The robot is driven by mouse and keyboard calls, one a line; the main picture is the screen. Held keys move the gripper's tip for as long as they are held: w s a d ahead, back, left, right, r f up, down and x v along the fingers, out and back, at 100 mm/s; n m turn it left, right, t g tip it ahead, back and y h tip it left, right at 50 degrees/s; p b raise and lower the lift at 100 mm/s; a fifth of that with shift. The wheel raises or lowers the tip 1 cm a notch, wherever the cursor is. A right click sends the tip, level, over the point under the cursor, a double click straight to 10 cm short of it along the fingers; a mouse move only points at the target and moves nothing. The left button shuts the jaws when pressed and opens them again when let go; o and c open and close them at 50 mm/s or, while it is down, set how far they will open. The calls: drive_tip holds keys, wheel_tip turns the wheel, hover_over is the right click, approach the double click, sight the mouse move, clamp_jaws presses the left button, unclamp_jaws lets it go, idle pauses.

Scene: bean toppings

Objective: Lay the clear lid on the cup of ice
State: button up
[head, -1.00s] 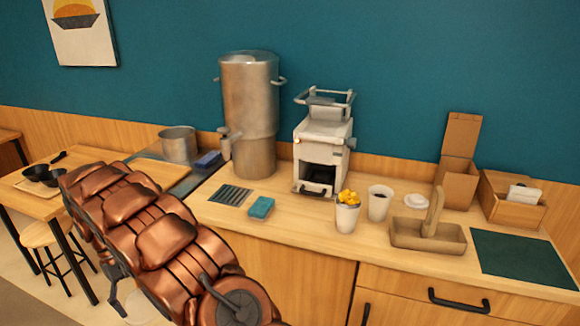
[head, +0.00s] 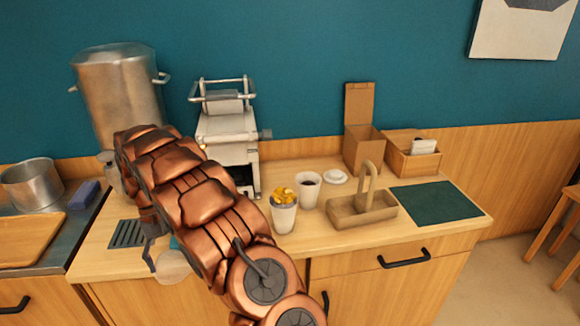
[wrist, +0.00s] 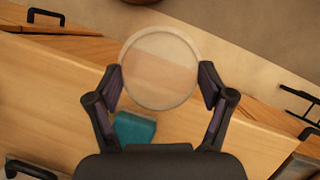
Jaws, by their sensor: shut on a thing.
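My gripper (wrist: 160,84) is shut on the round clear lid (wrist: 160,50), a fingertip at each side of its rim. In the head view the lid (head: 174,268) shows near the counter's front edge, left of my arm. My arm hides part of the gripper there. A cup heaped with yellow pieces (head: 284,216) stands upright on the counter, right of my arm and apart from the lid. Behind it is a white cup with dark contents (head: 308,192). I cannot make out ice in either cup.
A small white lid-like disc (head: 335,177) and a brown carrier (head: 362,210) stand right of the cups. A grey machine (head: 228,135) stands behind. A teal sponge (wrist: 134,127) lies below the lid in the wrist view. The dark green mat (head: 436,202) is bare.

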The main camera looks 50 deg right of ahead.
drive_tip(key=s+d+r+m+t+h, duration=0.1)
drive_tip(key=s+d+r+m+t, duration=0.3)
drive_tip(key=d+m, duration=0.8)
drive_tip(key=s+d+r+m+t+h+p, duration=0.1)
drive_tip(key=s+d+r+m+t, duration=0.1)
drive_tip(key=d+r+m, duration=0.7)
drive_tip(key=s+d+r+m+t, duration=0.2)
drive_tip(key=d+m+t, duration=0.1)
drive_tip(key=d+m, duration=1.15)
wheel_tip(320, 180, down, 7)
drive_tip(key=b, duration=0.3)
drive_tip(key=shift+s+a, duration=0.15)
drive_tip(key=shift+a, duration=0.2)
drive_tip(key=shift+m+p, duration=0.25)
drive_tip(key=shift+p, duration=0.5)
drive_tip(key=shift+f+p, duration=0.4)
drive_tip(key=shift+p, duration=0.35)
idle(1.1)
